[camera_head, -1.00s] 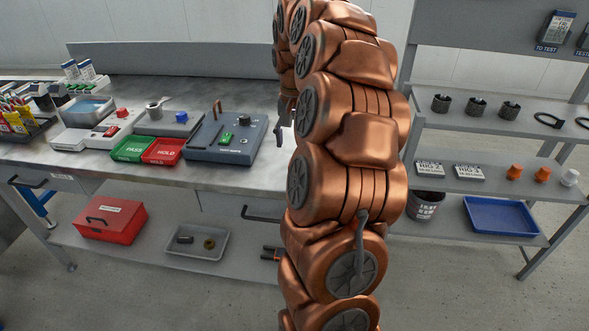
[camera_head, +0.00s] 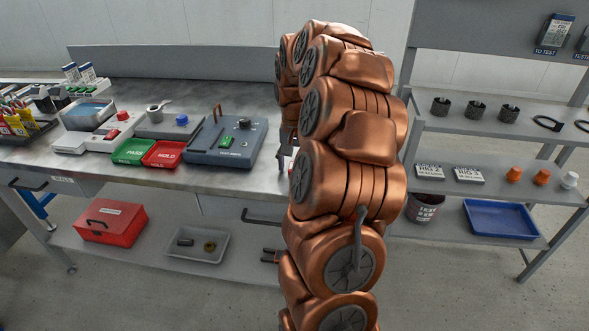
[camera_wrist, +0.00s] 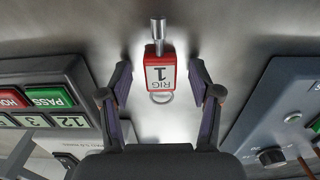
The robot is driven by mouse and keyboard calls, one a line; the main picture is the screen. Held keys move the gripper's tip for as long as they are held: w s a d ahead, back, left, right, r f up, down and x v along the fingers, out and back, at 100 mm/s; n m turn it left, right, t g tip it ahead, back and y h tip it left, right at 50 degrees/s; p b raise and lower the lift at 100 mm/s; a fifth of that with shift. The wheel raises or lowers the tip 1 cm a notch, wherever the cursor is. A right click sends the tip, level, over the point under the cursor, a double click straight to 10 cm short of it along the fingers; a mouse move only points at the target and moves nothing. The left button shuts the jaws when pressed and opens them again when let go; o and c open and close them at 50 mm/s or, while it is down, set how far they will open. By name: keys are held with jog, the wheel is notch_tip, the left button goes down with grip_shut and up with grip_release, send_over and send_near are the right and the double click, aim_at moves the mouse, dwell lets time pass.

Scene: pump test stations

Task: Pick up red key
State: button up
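The red key (camera_wrist: 160,75) shows in the wrist view, lying on the grey bench top. It has a red tag with a white "RIG 1" label, a metal shaft pointing to the top of the picture and a ring at the other end. My gripper (camera_wrist: 161,84) is open, with one finger on each side of the tag and visible gaps to both. I cannot tell how far above the bench the fingertips are. In the head view my arm hides the key and most of my gripper.
The test box with knob and green button (camera_head: 224,145) stands left of my gripper in the head view. The green PASS tray (camera_head: 133,152) and red HOLD tray (camera_head: 163,154) lie beyond it. A shelf rack (camera_head: 480,131) stands at right.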

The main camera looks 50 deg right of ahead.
jog(key=c, duration=1)
